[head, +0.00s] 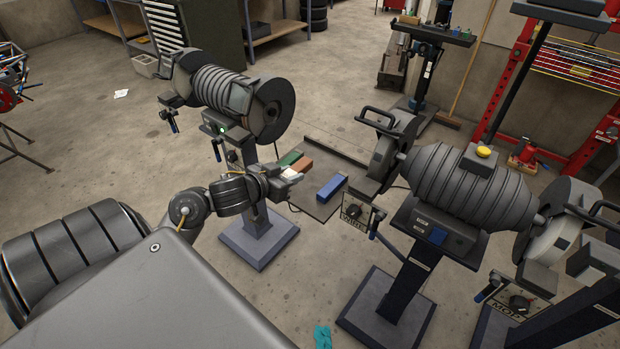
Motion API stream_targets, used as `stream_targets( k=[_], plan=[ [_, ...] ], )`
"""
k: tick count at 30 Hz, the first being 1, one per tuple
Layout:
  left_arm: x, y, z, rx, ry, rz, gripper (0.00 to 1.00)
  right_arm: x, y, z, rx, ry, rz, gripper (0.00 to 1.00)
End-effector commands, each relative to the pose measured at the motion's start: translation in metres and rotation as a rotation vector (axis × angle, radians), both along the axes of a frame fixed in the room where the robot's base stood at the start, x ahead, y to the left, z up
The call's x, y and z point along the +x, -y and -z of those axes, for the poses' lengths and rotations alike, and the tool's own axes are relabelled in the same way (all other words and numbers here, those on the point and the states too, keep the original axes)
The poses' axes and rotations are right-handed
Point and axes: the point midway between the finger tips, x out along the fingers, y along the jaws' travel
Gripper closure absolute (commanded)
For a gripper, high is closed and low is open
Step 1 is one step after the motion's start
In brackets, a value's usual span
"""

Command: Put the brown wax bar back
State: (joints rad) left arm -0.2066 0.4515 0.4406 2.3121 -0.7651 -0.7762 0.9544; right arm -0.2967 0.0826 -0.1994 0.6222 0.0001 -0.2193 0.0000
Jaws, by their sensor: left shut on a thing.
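The brown wax bar (303,163) shows as a small reddish-brown block at the tip of my left gripper (291,177), in the middle of the head view. My left gripper is shut on it; the fingers and a pale piece at the fingertips cover part of the contact. A green bar (289,158) is just behind and to the left. A blue bar (332,188) lies on the dark flat tray (318,209) to the right. I cannot tell the exact height of the brown bar above the tray. My right gripper is out of the frame.
A grey buffing machine on a pedestal (258,240) stands beside my left arm. A larger ribbed machine (460,190) with wheels stands to the right of the tray. A teal cloth (321,337) lies on the floor. Open concrete floor is at the left.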

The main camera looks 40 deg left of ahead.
Motion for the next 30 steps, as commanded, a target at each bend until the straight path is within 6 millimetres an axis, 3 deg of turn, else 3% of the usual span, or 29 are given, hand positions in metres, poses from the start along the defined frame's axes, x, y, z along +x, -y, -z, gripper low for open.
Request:
stream_targets(
  k=[3, 11, 21, 24, 30],
  plan=[
    [-0.005, -0.017, 0.001, 0.002, 0.000, -0.019, 0.96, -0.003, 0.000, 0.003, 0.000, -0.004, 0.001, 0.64],
    [0.003, -0.023, 0.004, -0.001, 0.004, -0.024, 0.96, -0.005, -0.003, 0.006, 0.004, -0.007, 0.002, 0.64],
    [0.084, -0.039, 0.042, -0.005, 0.003, -0.024, 0.96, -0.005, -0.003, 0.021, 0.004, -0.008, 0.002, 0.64],
    [0.100, -0.042, 0.065, -0.006, 0.000, -0.023, 0.96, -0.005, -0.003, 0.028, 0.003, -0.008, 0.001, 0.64],
    [0.122, -0.048, 0.088, -0.002, 0.001, -0.022, 0.96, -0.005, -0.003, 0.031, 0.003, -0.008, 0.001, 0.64]
  ],
)
